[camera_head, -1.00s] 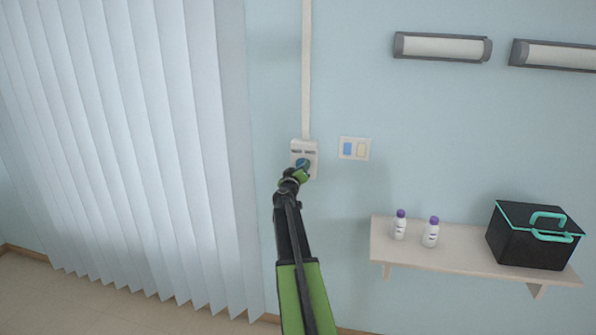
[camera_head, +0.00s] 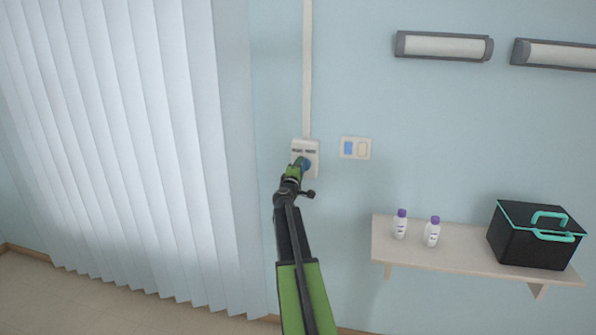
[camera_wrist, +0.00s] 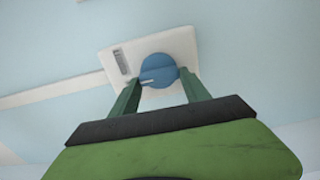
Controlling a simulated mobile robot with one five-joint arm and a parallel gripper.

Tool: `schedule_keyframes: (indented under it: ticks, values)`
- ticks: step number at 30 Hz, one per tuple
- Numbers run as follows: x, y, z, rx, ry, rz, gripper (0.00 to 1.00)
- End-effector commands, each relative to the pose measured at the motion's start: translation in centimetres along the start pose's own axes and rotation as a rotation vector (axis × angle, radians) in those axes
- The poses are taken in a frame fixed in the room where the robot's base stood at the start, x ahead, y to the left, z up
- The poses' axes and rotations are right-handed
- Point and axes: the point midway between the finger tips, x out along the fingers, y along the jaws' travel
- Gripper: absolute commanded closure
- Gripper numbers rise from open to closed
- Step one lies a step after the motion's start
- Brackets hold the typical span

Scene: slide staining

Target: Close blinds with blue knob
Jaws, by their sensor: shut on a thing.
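The blue knob (camera_wrist: 158,71) sits on a white wall box (camera_wrist: 118,55), with a light pointer line on the knob's face. My gripper (camera_wrist: 160,88) is shut on the knob, one green finger on each side of it. In the head view the box (camera_head: 306,148) is on the wall right of the blinds, and my gripper (camera_head: 298,166) reaches it from below, hiding part of the knob (camera_head: 306,164). The white vertical blinds (camera_head: 120,150) hang at the left as broad slats lying side by side.
A white conduit (camera_head: 307,70) runs up from the box. A switch plate (camera_head: 355,148) is just to the right. A shelf (camera_head: 450,255) at lower right holds two purple-capped bottles (camera_head: 400,224) and a black box (camera_head: 535,238). Two lamps (camera_head: 444,46) are above.

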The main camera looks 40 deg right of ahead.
Motion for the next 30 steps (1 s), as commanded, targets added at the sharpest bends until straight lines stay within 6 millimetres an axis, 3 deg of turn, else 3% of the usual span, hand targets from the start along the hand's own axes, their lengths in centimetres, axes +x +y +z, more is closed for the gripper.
schedule_keyframes:
  ticks: [30]
  values:
    - [0.11,-0.41,0.53,-0.907,-0.007,-0.002,0.86]
